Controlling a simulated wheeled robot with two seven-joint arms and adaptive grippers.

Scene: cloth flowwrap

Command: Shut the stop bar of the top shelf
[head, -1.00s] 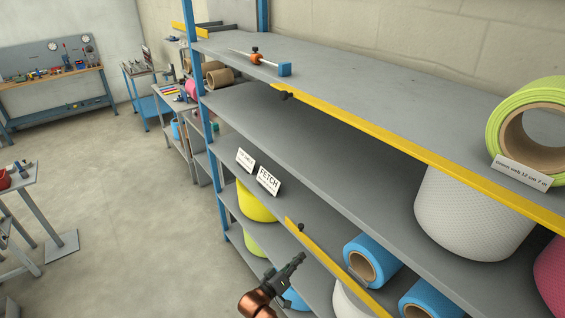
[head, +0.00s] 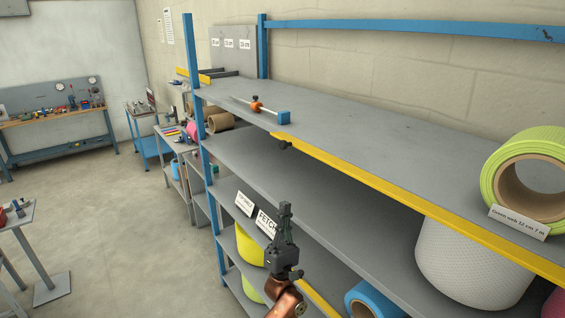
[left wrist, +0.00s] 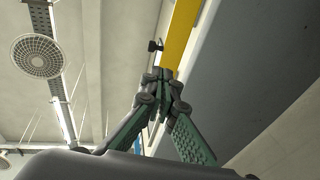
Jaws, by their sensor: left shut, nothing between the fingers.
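The stop bar (head: 400,192) is a yellow strip along the front edge of the top shelf (head: 350,125). A dark knob (head: 284,145) sits under its left end. In the left wrist view the yellow bar (left wrist: 180,35) is seen from below, with the dark knob (left wrist: 155,45) at its side. My left gripper (head: 285,207) is shut and empty, pointing up, below the bar's left end in the head view. Its closed fingertips (left wrist: 162,75) appear just under the bar in the left wrist view; I cannot tell the exact gap. My right gripper is not in view.
A green roll (head: 527,180) lies on the top shelf at right, with a label in front. A white roll (head: 470,260) stands on the shelf below. A blue post (head: 191,60) bounds the left.

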